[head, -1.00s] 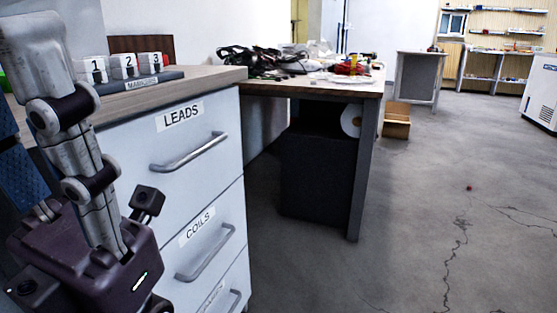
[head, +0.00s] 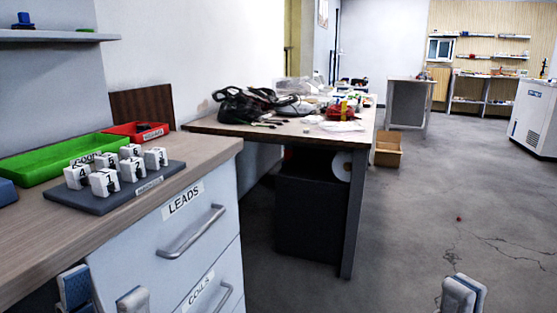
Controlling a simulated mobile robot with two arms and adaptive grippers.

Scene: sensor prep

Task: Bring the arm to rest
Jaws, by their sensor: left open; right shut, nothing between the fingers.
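My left gripper (head: 104,292) shows at the bottom left, with two blue-grey fingertips apart and nothing between them. It is in front of the white drawer cabinet (head: 150,255), below the worktop edge. My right gripper (head: 463,294) shows at the bottom right, its fingertips together and empty, over the open floor. The rest of both arms is out of view below the picture.
On the worktop (head: 40,235) are a grey board (head: 110,200) with several numbered white blocks, a green tray (head: 60,160) and a red tray (head: 125,130). Drawers marked LEADS and COILS are shut. A cluttered table (head: 215,125) stands beyond. The floor (head: 410,220) on the right is clear.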

